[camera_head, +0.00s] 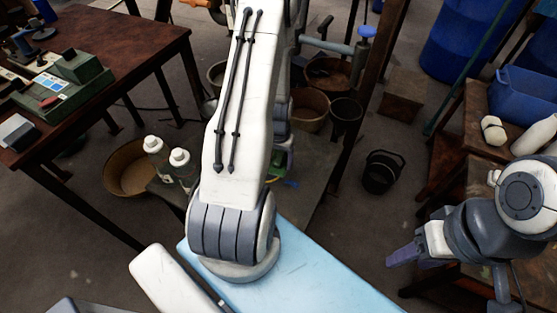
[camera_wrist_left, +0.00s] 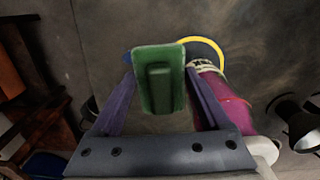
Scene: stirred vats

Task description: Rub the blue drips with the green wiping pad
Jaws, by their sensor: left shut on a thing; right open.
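The green wiping pad (camera_wrist_left: 158,62), with a raised grip on its back, is held between the purple fingers of my left gripper (camera_wrist_left: 160,85) in the left wrist view. A small blue patch (camera_wrist_left: 127,57), seemingly a drip, shows just left of the pad on a grey surface. Whether the pad touches that surface I cannot tell. In the head view my left arm hides most of its gripper; a sliver of green pad (camera_head: 274,178) and a blue drip (camera_head: 291,183) show beside it. My right gripper (camera_head: 402,256) is open and empty at the right.
A magenta container (camera_wrist_left: 232,100) and a yellow ring (camera_wrist_left: 207,46) are close right of the pad. Two white-capped bottles (camera_head: 168,158) and a tan basin (camera_head: 128,168) are left of my arm. A black bucket (camera_head: 382,172) stands on the floor at right.

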